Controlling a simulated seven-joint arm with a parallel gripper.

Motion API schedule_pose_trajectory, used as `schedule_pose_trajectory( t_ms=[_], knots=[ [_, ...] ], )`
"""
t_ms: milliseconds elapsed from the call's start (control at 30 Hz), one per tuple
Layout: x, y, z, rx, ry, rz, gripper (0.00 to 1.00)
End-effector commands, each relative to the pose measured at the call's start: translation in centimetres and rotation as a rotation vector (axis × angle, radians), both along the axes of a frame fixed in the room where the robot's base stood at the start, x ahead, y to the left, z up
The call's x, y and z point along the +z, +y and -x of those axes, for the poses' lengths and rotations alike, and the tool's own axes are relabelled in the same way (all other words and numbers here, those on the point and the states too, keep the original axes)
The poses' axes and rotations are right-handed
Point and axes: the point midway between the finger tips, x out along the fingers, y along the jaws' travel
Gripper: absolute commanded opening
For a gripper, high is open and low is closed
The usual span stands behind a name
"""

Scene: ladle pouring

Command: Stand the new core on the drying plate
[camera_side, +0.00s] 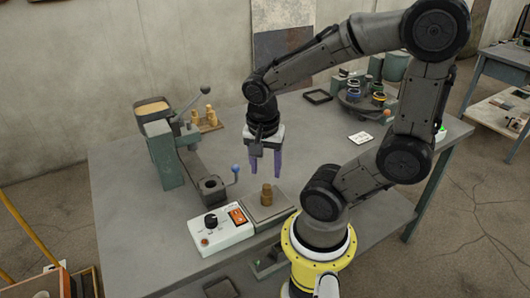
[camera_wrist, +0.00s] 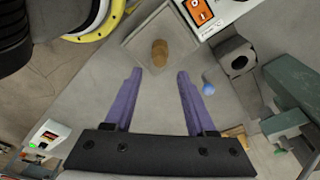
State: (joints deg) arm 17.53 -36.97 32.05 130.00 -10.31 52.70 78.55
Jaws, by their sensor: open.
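A brown, sand-coloured core (camera_side: 267,194) stands upright on a flat grey plate (camera_side: 281,208) beside a white control box. The core (camera_wrist: 160,53) and the plate (camera_wrist: 135,43) also show in the wrist view, with the core lying beyond the gap between the fingertips. My gripper (camera_side: 266,173) has two purple fingers, spread apart and empty. It hangs pointing down above the core, apart from it. The fingers (camera_wrist: 160,73) show nothing between them in the wrist view.
The white control box (camera_side: 222,232) has a black knob and an orange switch. A green machine with a sand hopper (camera_side: 152,108) stands left, near a dark block (camera_side: 212,188) and a blue-knobbed lever (camera_side: 235,169). Several tan cores (camera_side: 209,116) stand behind. Table space right of my gripper is clear.

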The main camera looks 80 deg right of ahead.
Motion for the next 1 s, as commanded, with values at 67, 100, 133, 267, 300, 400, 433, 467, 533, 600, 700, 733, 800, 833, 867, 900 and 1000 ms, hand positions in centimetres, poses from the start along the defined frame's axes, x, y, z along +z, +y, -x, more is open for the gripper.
schedule_pose_trajectory(
  t_ms=[67, 100, 133, 267, 300, 400, 433, 467, 533, 600, 700, 733, 800, 833, 867, 900, 1000],
  knots=[
    [1.7, 0.3, -0.1, 0.002, -0.006, 0.001, 0.56],
    [2.4, 0.3, -0.1, 0.001, -0.005, 0.001, 0.56],
    [2.8, 0.4, -0.1, 0.001, -0.004, 0.0, 0.56],
    [4.4, 0.7, 0.0, 0.0, -0.001, 0.0, 0.56],
    [4.8, 0.7, 0.0, 0.0, -0.002, 0.0, 0.56],
    [5.3, 0.9, 0.0, 0.012, -0.002, -0.001, 0.56],
    [5.4, 1.0, -0.1, 0.028, -0.006, -0.001, 0.56],
    [5.6, 1.1, -0.1, 0.052, -0.01, -0.001, 0.56],
    [5.9, 1.6, -0.2, 0.149, -0.027, -0.002, 0.56],
    [6.3, 2.3, -0.5, 0.299, -0.056, 0.003, 0.56],
    [7.2, 3.6, -0.9, 0.577, -0.108, 0.025, 0.56],
    [7.4, 4.0, -1.0, 0.665, -0.123, 0.036, 0.56],
    [8.0, 4.9, -1.2, 0.869, -0.161, 0.069, 0.56],
    [8.2, 5.3, -1.3, 0.952, -0.176, 0.086, 0.56],
    [8.4, 5.7, -1.3, 1.031, -0.189, 0.104, 0.56],
    [8.7, 6.1, -1.4, 1.129, -0.206, 0.128, 0.56],
    [9.3, 7.0, -1.5, 1.333, -0.239, 0.189, 0.56]
  ],
)
